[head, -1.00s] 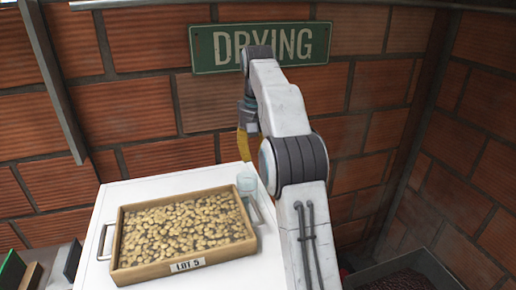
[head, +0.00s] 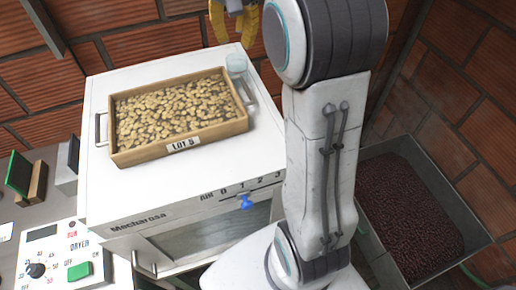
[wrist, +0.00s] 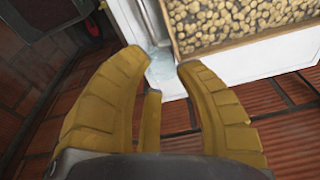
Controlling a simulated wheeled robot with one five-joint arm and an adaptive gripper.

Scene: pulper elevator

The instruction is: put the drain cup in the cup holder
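A clear cup (head: 237,64), which looks like the drain cup, stands at the back right corner of the white machine's top, just behind the tray. In the wrist view the clear cup (wrist: 160,68) shows faintly beyond and between the fingertips. My gripper (head: 235,38) has yellow fingers and hangs at the top edge of the head view, beyond the cup. In the wrist view my gripper (wrist: 162,60) is open with nothing between its fingers. I cannot make out a cup holder in either view.
A dryer panel (head: 60,255) is at lower left. A bin of dark beans (head: 480,235) stands at right.

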